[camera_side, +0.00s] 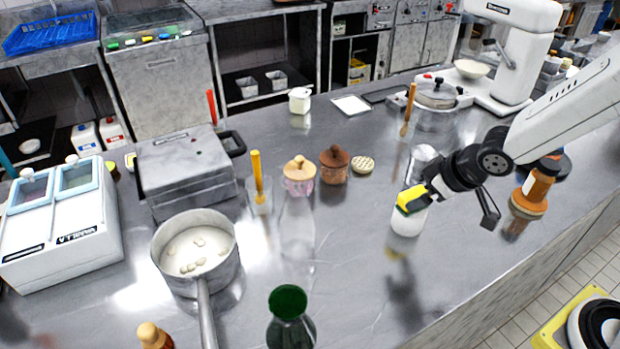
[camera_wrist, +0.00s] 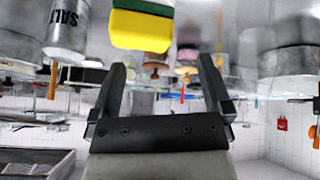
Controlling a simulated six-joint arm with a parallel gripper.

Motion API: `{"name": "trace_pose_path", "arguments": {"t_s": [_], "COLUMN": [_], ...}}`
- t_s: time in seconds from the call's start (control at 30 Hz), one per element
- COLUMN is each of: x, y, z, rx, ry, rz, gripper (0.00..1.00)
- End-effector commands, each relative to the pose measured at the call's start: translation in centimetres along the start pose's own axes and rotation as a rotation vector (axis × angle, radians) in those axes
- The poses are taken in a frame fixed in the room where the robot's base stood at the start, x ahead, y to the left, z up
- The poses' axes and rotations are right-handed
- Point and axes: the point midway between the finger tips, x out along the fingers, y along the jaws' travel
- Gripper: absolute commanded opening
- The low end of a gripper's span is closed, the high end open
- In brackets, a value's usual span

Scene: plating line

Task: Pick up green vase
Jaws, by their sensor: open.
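A yellow and green sponge (camera_side: 411,199) is close to my gripper, above a white container (camera_side: 408,222); the sponge also shows in the wrist view (camera_wrist: 142,28). A pot (camera_side: 168,268) with a long handle stands left of the vase. The counter between vase and gripper is mostly clear.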

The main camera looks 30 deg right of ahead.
Motion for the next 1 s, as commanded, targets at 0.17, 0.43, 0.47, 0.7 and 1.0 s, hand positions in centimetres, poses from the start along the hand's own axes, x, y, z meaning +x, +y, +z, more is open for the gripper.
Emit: {"name": "trace_pose_path", "arguments": {"t_s": [0.17, 0.43, 0.47, 0.7, 1.0], "x": [1.4, 1.3, 1.1, -1.2, -3.5], "y": [-3.9, -12.7, -13.8, -21.7, -25.6], "z": [-4.2, -7.7, -7.8, -6.5, -4.2], "rx": [-0.203, -0.474, -0.502, -0.688, -0.783], "ry": [0.191, 0.443, 0.466, 0.587, 0.612], "rz": [-0.114, -0.415, -0.457, -0.829, -1.099], "gripper": [0.99, 0.99, 0.99, 0.99, 0.99]}}
